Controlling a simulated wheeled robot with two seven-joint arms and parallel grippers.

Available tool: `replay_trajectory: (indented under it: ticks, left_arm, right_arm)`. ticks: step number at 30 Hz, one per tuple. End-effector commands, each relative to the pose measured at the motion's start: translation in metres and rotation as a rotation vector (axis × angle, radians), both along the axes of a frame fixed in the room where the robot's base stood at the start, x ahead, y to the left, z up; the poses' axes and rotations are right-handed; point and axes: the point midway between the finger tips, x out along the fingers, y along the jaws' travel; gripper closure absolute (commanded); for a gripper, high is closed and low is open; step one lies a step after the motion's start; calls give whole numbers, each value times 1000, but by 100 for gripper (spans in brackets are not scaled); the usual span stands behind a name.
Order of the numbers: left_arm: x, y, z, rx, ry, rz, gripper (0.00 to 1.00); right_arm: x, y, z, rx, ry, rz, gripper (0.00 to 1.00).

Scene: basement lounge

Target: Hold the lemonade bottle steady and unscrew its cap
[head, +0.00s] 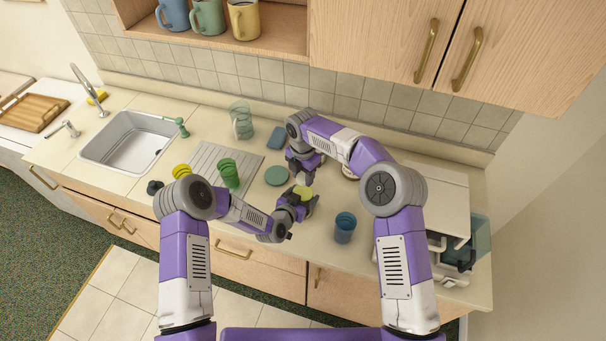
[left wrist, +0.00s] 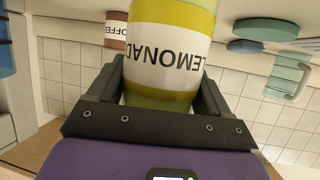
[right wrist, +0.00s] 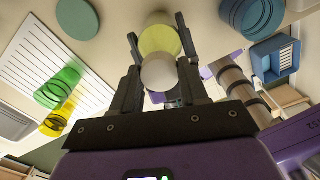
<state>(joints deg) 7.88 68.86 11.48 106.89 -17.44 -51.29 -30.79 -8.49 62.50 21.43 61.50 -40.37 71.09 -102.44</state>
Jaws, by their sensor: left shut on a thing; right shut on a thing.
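The lemonade bottle (head: 303,191) is upright on the counter, yellow-green with a white label that shows upside down in the left wrist view (left wrist: 168,55). My left gripper (head: 298,203) is shut around its body from the near side. The white cap (right wrist: 159,73) is between the fingers of my right gripper (right wrist: 157,60), which is shut on it, above the bottle. The bottle's yellow-green top shows behind the cap in the right wrist view (right wrist: 160,39). I cannot tell whether cap and bottle still touch. In the head view my right gripper (head: 303,178) hides the cap.
A green cup (head: 229,173) and a yellow cup (head: 181,171) stand left, near the drying rack (head: 205,160). A teal disc (head: 277,176) lies close to the grippers. A blue cup (head: 344,228) stands to the right.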

Motion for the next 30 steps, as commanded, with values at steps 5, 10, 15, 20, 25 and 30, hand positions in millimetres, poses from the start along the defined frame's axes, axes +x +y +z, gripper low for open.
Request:
replay_trajectory:
  ticks: [5,10,15,20,25,30]
  left_arm:
    - [0,0,1,0,-2,0,100]
    - [0,0,1,-1,-2,0,100]
    - [0,0,1,0,-2,-1,100]
    - [0,-1,1,-1,-2,-1,100]
    - [0,-1,1,-1,-2,-1,100]
    - [0,-1,1,-1,-2,-1,100]
  right_arm:
    - [0,0,6,1,-2,0,93]
    - [0,0,12,0,-1,0,93]
    - [0,0,17,0,-1,1,93]
    - [0,0,21,1,-1,1,93]
    - [0,0,22,1,-1,0,93]
    - [0,0,23,0,-1,0,93]
